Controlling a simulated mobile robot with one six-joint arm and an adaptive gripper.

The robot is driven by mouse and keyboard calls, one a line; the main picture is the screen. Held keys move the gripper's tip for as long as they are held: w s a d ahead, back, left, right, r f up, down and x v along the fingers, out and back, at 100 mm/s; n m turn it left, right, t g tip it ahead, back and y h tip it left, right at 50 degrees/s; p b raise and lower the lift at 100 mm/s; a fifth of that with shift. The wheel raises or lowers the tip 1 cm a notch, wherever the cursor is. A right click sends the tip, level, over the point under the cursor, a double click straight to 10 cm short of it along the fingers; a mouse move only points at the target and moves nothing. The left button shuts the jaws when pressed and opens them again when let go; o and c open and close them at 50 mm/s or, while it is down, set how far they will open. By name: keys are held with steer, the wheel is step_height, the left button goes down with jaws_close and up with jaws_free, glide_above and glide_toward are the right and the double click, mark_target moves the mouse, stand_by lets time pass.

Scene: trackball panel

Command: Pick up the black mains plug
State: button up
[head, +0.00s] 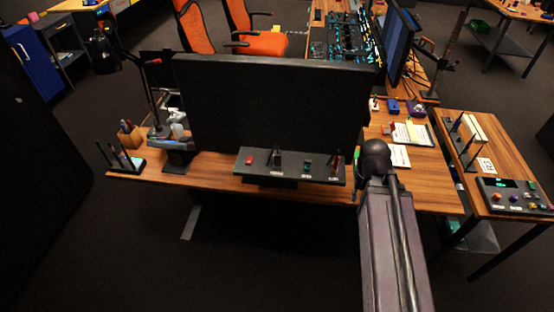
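I cannot single out the black mains plug with certainty at this size. A small black item (276,158) stands on a dark shelf panel (290,172) at the near edge of the wooden desk, with small red and green items on either side of it. My arm rises from the bottom right and ends in view at a dark rounded joint beside the right edge of the big monitor. My gripper does not show, so its state and its place relative to the plug are hidden.
A large black monitor (270,105) blocks the desk's middle. Papers (412,132) and small boxes lie to its right. A lamp (105,50), pen holder (130,137) and stand (123,160) are on the left. A side table (505,165) holds a button panel (515,195). Orange chairs (255,42) stand behind.

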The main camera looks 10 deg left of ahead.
steer(key=o, duration=0.3)
steer(key=shift+w+a+r, duration=0.2)
steer(key=shift+w+a, duration=0.05)
steer(key=shift+w, duration=0.1)
steer(key=shift+o, duration=1.4)
steer(key=w+a+r+p, duration=0.5)
steer(key=w+a, duration=0.5)
steer(key=a, duration=0.1)
steer(key=shift+w+a+r+p, duration=0.15)
steer(key=shift+a+r+p, duration=0.1)
steer(key=shift+a+p, duration=0.15)
step_height(320, 180, up, 4)
steer(key=p, duration=0.4)
glide_above(277, 154)
step_height(277, 154, down, 8)
steer(key=b, duration=0.8)
steer(key=shift+f, duration=0.25)
steer(key=shift+f+b, duration=0.15)
steer(key=shift+b, duration=0.25)
